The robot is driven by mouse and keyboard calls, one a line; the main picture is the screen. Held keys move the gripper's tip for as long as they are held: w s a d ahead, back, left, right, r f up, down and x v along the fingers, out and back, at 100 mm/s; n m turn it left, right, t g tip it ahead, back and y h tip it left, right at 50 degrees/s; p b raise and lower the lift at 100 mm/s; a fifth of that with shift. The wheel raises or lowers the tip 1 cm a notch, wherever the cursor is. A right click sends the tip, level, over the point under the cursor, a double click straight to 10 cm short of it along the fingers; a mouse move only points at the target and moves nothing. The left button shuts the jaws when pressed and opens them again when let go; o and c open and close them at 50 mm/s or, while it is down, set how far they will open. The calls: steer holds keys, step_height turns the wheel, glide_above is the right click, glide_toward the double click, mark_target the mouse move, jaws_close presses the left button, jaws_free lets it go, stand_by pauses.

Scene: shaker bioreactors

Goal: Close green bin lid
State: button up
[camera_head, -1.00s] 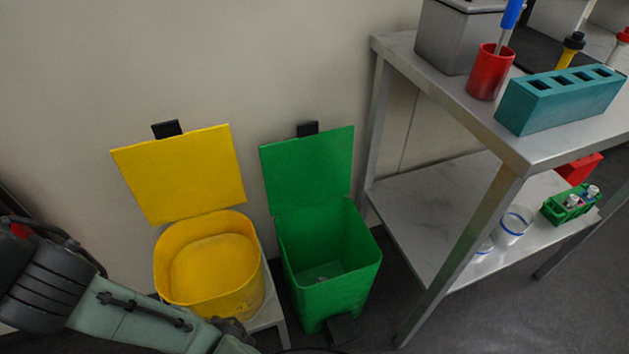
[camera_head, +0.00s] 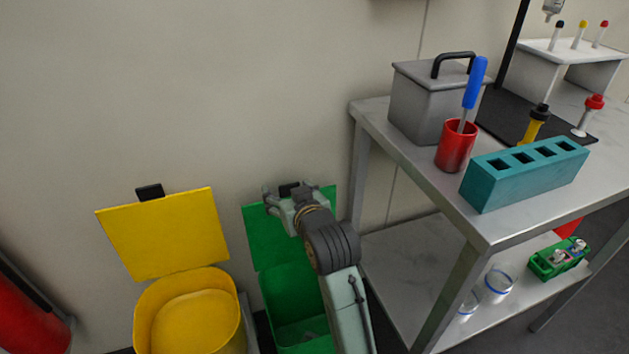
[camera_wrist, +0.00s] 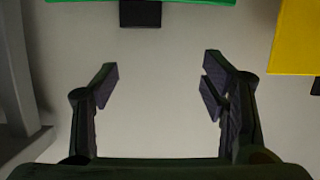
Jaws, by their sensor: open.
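The green bin (camera_head: 285,310) stands between the yellow bin and the metal table, with its green lid (camera_head: 262,238) raised upright against the wall. My arm hides part of the bin and lid. My gripper (camera_head: 282,190) is at the lid's top edge, near the black tab there. In the wrist view my gripper (camera_wrist: 160,82) is open, with nothing between its fingers. The green lid's edge (camera_wrist: 180,2) and its black tab (camera_wrist: 140,13) show at the top of that view, beyond the fingertips.
The yellow bin (camera_head: 190,315) with its raised yellow lid (camera_head: 165,235) is on the left. The metal table (camera_head: 425,185) on the right carries a grey box (camera_head: 425,105), a red cup (camera_head: 456,148) and a teal rack (camera_head: 525,175). Bare wall lies above the bins.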

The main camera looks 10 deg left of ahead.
mark_target(290, 186)
steer(key=shift+m+h, duration=0.3)
steer(key=shift+h, duration=0.1)
steer(key=w+a+f, duration=0.1)
steer(key=w+f, duration=0.1)
steer(key=w, duration=0.1)
steer(key=w+a+f+p, duration=0.1)
steer(key=w+f, duration=0.1)
steer(key=w+a+f+p, duration=0.1)
steer(key=w+f, duration=0.1)
steer(key=w, duration=0.1)
steer(key=shift+w, duration=0.35)
steer(key=shift+c, duration=0.4)
jaws_close()
